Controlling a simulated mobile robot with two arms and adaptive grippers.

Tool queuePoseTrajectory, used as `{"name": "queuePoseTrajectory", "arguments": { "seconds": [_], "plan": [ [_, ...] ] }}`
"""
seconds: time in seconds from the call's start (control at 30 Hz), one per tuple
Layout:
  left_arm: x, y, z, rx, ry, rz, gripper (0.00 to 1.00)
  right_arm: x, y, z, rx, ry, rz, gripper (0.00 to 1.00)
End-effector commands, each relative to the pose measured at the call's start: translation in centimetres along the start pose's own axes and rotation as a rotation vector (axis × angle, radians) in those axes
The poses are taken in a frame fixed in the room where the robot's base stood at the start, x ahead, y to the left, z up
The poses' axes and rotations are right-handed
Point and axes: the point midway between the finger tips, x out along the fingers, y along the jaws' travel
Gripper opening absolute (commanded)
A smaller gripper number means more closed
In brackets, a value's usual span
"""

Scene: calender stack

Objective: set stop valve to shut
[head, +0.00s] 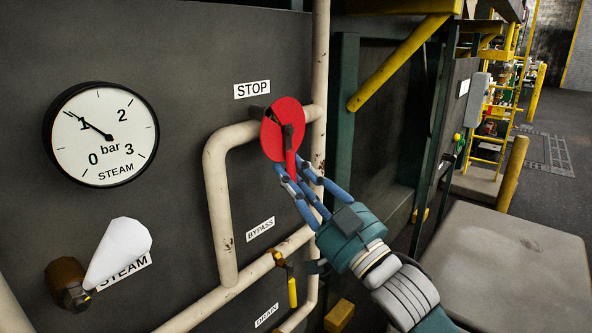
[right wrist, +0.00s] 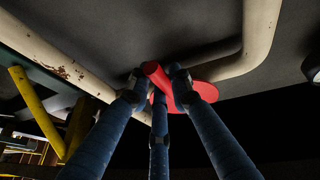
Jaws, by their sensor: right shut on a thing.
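The stop valve (head: 268,138) has a red disc and a red lever, below the STOP label (head: 252,90) on the dark panel. Its lever (head: 291,163) hangs downward in the head view, roughly along the vertical pipe. My right gripper (head: 294,182) reaches up from the lower right, and its blue fingers are shut on the lower end of the lever. In the right wrist view the fingers close around the red lever (right wrist: 156,74), with the red disc (right wrist: 205,91) behind it. The fingers hide the lever's tip. My left gripper is not in view.
A pressure gauge (head: 100,134) reads near 1 bar. A white steam tag or handle (head: 122,250) is at lower left. The bypass pipe (head: 217,185) and a yellow drain lever (head: 292,292) lie below the valve. A grey block (head: 515,265) is at right, and a yellow bar (head: 400,65) is above.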

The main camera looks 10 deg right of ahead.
Motion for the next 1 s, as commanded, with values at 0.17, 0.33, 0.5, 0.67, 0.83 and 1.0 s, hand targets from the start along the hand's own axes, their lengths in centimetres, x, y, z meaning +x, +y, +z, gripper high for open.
{"name": "queuePoseTrajectory", "arguments": {
  "seconds": [0.17,0.33,0.5,0.67,0.83,1.0],
  "plan": [
    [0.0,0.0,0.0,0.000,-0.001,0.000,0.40,0.0,-0.1,0.2,0.009,-0.005,0.000,0.00],
    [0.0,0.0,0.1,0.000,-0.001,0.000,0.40,0.0,-0.1,0.2,0.009,-0.005,-0.001,0.00],
    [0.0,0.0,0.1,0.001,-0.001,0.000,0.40,0.0,-0.1,0.1,0.008,-0.003,-0.001,0.40],
    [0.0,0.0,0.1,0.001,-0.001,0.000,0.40,0.0,-0.1,0.1,0.006,-0.002,0.000,0.40],
    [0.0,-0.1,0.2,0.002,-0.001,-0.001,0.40,-0.6,0.0,0.1,0.005,-0.002,0.000,0.40],
    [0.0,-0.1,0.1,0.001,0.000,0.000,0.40,-3.1,0.0,0.2,0.006,-0.005,0.000,0.40]
  ]
}}
